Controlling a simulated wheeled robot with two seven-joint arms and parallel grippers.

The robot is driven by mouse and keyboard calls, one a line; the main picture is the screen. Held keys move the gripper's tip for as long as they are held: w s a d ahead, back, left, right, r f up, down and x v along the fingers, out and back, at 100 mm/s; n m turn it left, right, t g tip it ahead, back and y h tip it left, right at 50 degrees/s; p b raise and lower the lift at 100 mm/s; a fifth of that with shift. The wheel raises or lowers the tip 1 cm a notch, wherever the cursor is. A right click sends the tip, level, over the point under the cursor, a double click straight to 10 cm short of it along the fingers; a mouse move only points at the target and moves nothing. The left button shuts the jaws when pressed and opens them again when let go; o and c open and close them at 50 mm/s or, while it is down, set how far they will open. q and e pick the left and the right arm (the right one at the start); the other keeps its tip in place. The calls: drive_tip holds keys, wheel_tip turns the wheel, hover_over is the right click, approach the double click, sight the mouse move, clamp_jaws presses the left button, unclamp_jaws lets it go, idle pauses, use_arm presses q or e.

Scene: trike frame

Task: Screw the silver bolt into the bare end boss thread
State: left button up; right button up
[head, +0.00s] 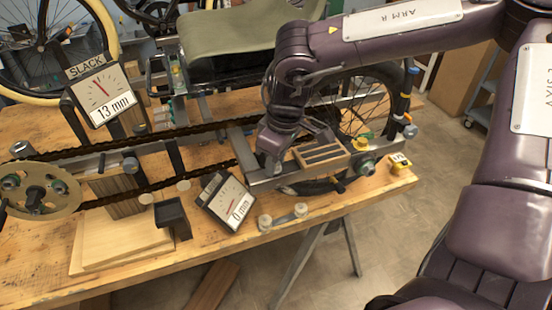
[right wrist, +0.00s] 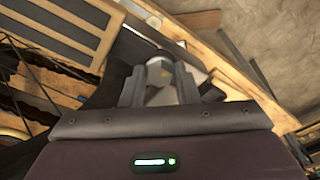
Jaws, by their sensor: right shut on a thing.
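My right gripper (head: 270,163) reaches down to the silver frame rail (head: 262,185) at the near side of the trike frame. In the right wrist view its two dark fingers (right wrist: 160,88) are closed around a small silver-grey piece (right wrist: 158,72) with a yellowish spot. This piece may be the silver bolt, but its shape is partly hidden by the fingers. In the head view the gripper covers what it holds. I cannot make out the bare end boss thread, or whether the held piece touches it. My left gripper is not in view.
A slatted wooden block (head: 321,154) lies beside the gripper. The rail's right end carries a green-centred nut (head: 367,166). A tilted dial (head: 228,203) reads 0 mm; the SLACK dial (head: 101,92) reads 13 mm. The chain (head: 140,188) runs left to a sprocket (head: 38,190).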

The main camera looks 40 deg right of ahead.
drive_tip(key=m+h, duration=0.1)
drive_tip(key=m, duration=0.5)
drive_tip(key=shift+s+f, duration=0.1)
drive_tip(key=shift+f, duration=0.05)
drive_tip(key=o, duration=0.6)
drive_tip(key=shift+a, duration=0.2)
drive_tip(key=shift+c, duration=0.2)
drive_tip(key=shift+d, duration=0.1)
